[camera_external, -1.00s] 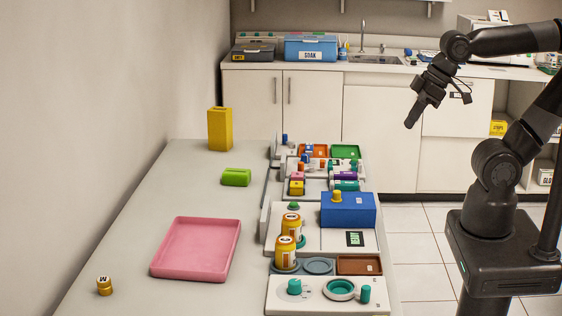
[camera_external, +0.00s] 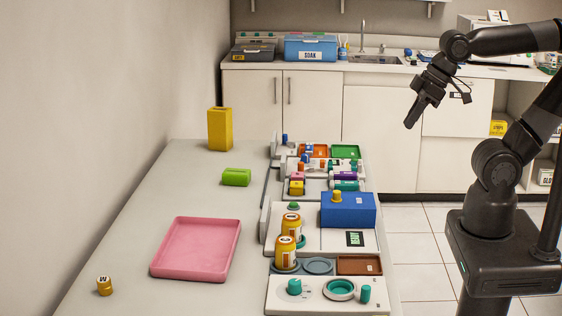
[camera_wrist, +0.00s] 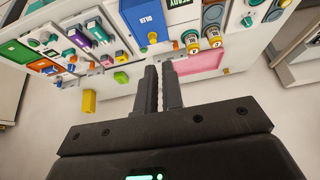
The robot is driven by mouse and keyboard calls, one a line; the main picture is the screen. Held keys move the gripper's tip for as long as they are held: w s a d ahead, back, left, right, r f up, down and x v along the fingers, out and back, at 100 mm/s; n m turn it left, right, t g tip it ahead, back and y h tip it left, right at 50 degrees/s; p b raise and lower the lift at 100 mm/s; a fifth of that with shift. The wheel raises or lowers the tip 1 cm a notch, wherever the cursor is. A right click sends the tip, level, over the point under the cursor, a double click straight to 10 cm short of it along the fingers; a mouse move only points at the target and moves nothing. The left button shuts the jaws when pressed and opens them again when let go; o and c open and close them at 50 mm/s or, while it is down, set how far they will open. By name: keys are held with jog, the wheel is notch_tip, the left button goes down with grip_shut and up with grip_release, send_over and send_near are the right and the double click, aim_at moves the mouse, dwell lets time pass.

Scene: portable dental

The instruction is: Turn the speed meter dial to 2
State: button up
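No dial marked as a speed meter can be read at this size. A teal round knob (camera_external: 294,287) sits on a white panel (camera_external: 318,302) at the near end of the table, beside a teal ring (camera_external: 340,289) and a short teal cylinder (camera_external: 365,294). A green knob (camera_external: 294,206) is on another white unit with a dark "READY" display (camera_external: 355,239). Any scale numbers are too small to read. My gripper (camera_external: 410,126) hangs high to the right of the table, well away from these units. In the wrist view its fingers (camera_wrist: 159,66) are close together with nothing seen between them.
A blue box (camera_external: 350,211) with a yellow knob and two orange-and-white jars (camera_external: 286,254) crowd the row of units. A pink tray (camera_external: 198,249), a green block (camera_external: 236,177), a yellow holder (camera_external: 219,130) and a gold "M" piece (camera_external: 104,286) stand left on mostly clear table.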

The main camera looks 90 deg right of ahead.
jog(key=o, duration=0.8)
jog(key=w+d+m, duration=0.2)
jog(key=w, duration=0.1)
jog(key=w+d+r+m+g, duration=0.1)
jog(key=w+d+m, duration=0.1)
jog(key=w+d, duration=0.1)
jog(key=w+d+r+m, duration=0.1)
jog(key=w+d+m, duration=0.1)
jog(key=w, duration=0.2)
jog(key=shift+w+d+r+g+y, duration=0.1)
jog(key=shift+w+d+g+y, duration=0.2)
jog(key=shift+y, duration=0.1)
jog(key=shift+o, duration=0.2)
jog(key=m+g, duration=0.4)
jog(key=m, duration=1.1)
send_over(305, 154)
notch_tip(305, 154, down, 18)
jog(key=shift+h, duration=0.4)
jog(key=f, duration=1)
jog(key=shift+a+f, duration=0.2)
jog(key=shift+f, duration=0.05)
jog(key=shift+c, duration=0.6)
jog(key=c, duration=0.9)
